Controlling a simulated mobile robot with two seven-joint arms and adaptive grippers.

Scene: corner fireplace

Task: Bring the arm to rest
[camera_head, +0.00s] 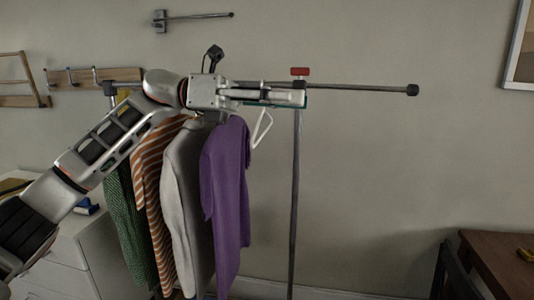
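My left arm reaches in from the left, up and across the front of a clothes rack. My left gripper (303,97) lies level at the height of the rack's dark rail (365,88), close to the upright post (295,200). I cannot tell whether its fingers are open or shut. A pale empty hanger (262,130) hangs just below the gripper; its top is hidden. A purple garment (228,190), a light grey one (188,215), an orange striped one (155,195) and a green one (128,230) hang left of it. My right gripper is not in view.
A red piece (300,71) sits on top of the post. The rail's right part is bare. A white dresser (65,265) stands at lower left. A wooden table (500,260) and a dark chair (452,272) stand at lower right. Wall hooks (95,75) are behind my arm.

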